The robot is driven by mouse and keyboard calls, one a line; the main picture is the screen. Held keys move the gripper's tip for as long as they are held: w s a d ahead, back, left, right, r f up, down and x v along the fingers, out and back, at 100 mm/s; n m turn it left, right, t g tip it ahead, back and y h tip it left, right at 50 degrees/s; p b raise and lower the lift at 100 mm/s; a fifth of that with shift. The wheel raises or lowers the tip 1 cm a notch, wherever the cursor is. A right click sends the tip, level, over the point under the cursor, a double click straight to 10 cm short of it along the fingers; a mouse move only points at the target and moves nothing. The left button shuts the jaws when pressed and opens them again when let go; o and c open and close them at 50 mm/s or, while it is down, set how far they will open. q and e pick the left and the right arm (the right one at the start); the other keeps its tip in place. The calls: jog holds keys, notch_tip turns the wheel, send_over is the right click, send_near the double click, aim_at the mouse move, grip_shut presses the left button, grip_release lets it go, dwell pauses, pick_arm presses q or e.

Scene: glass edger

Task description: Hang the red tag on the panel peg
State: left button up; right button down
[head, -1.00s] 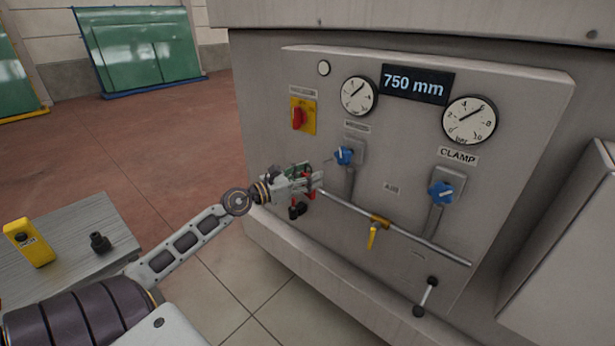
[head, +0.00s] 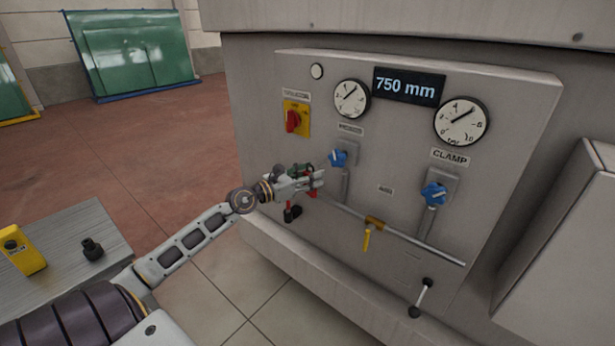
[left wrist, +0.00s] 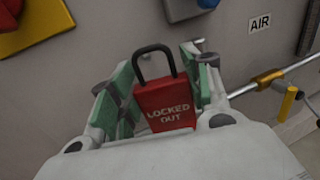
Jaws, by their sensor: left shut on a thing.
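The red tag (left wrist: 168,104) is padlock-shaped, with a dark loop at its top and the words LOCKED OUT. In the left wrist view it is upright between the green-lined fingers of my left gripper (left wrist: 160,95), which is shut on it. In the head view my left gripper (head: 311,181) is in front of the panel (head: 400,150), below the left blue knob. Only a bit of red shows there. A short grey stub, perhaps the peg (left wrist: 198,41), shows just beyond the tag's upper right. The tag looks apart from it. My right gripper is not in view.
A yellow-handled valve (head: 367,235) on a pipe is right of the gripper. Blue knobs (head: 338,158) (head: 434,193) and a red-yellow switch (head: 295,120) stick out from the panel. A grey table (head: 60,235) is at left.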

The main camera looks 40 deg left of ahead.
aim_at(327, 169)
pick_arm(q)
jog(key=shift+w+d+f, duration=0.15)
jog(key=shift+w, duration=2.15)
jog(key=shift+w+b, duration=0.1)
jog(key=shift+b, duration=0.2)
jog(key=shift+f, duration=0.1)
jog(key=shift+w+f, duration=0.1)
jog(key=shift+f, duration=0.05)
jog(key=shift+c, duration=0.7)
jog(key=shift+o, duration=0.5)
jog(key=shift+w+d+f, duration=0.1)
jog(key=shift+w+f, duration=0.05)
jog(key=shift+f, duration=0.2)
jog(key=o, duration=1.3)
jog(key=shift+w+d+f, duration=0.1)
jog(key=shift+w+d, duration=0.15)
jog(key=shift+w, duration=0.3)
jog(key=shift+o, duration=0.2)
jog(key=shift+s+a, duration=0.25)
jog(key=shift+a, duration=0.05)
jog(key=shift+s, duration=0.2)
